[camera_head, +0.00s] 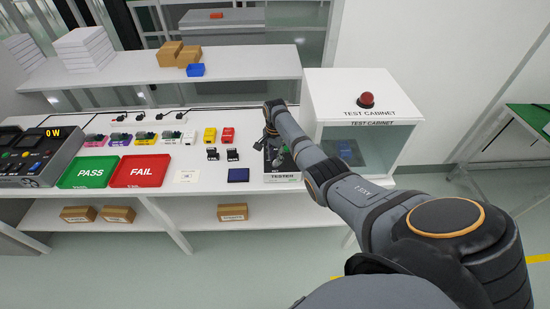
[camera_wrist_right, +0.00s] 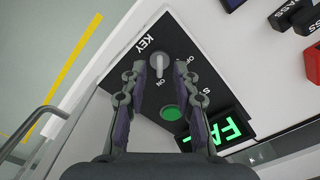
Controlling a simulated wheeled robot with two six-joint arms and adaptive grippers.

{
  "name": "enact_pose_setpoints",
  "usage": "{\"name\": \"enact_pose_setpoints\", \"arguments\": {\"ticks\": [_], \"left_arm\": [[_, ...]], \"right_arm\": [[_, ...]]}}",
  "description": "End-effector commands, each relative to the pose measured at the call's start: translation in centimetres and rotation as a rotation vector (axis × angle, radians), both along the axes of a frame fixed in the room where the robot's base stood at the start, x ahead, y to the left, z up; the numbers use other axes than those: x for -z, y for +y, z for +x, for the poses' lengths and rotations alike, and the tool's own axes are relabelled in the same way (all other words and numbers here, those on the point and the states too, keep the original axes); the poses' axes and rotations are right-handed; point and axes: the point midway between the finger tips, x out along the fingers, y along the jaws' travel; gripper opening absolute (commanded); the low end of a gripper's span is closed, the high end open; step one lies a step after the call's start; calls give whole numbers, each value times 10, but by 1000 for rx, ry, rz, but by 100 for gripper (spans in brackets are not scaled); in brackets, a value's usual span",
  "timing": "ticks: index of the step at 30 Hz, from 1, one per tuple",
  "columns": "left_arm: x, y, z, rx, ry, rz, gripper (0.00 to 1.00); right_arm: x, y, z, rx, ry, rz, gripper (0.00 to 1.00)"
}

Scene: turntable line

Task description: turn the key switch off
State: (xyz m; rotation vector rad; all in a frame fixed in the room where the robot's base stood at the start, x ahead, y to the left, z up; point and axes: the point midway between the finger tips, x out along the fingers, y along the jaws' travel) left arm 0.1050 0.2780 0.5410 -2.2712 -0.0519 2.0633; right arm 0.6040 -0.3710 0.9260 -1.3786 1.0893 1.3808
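The tester (camera_head: 285,177) is a black-topped box on the white bench, partly hidden by my right arm in the head view. In the right wrist view its panel (camera_wrist_right: 205,85) carries a grey key switch (camera_wrist_right: 159,66) with the labels KEY, ON and OFF. The knob's bar points roughly toward the ON label. My right gripper (camera_wrist_right: 163,70) is open, with one finger on each side of the knob in the picture. I cannot tell whether either finger touches it. The right gripper (camera_head: 268,135) is over the tester in the head view. My left gripper is not in view.
A green round button (camera_wrist_right: 171,113) and a lit green display (camera_wrist_right: 222,130) sit beside the switch. The test cabinet (camera_head: 358,95) stands to the right of the tester. A green PASS tray (camera_head: 88,180) and a red FAIL tray (camera_head: 140,180) lie to the left.

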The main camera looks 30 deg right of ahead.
Motion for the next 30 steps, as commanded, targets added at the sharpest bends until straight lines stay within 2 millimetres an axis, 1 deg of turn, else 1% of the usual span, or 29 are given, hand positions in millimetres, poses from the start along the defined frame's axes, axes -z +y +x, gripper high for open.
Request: {"name": "enact_pose_setpoints", "arguments": {"ticks": [1,4,11,12,18,19,30], "left_arm": [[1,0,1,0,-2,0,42],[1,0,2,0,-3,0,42],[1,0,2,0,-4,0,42],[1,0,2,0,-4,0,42],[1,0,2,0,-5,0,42],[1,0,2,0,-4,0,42],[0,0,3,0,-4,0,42]], "right_arm": [[5,0,0,0,2,1,30],[11,0,0,-1,1,0,30],[12,0,0,-2,0,-1,30],[12,0,0,-2,0,-1,28],[12,0,0,-2,0,-1,1],[12,0,0,-2,0,0,0],[12,0,0,-17,0,0,0]]}}
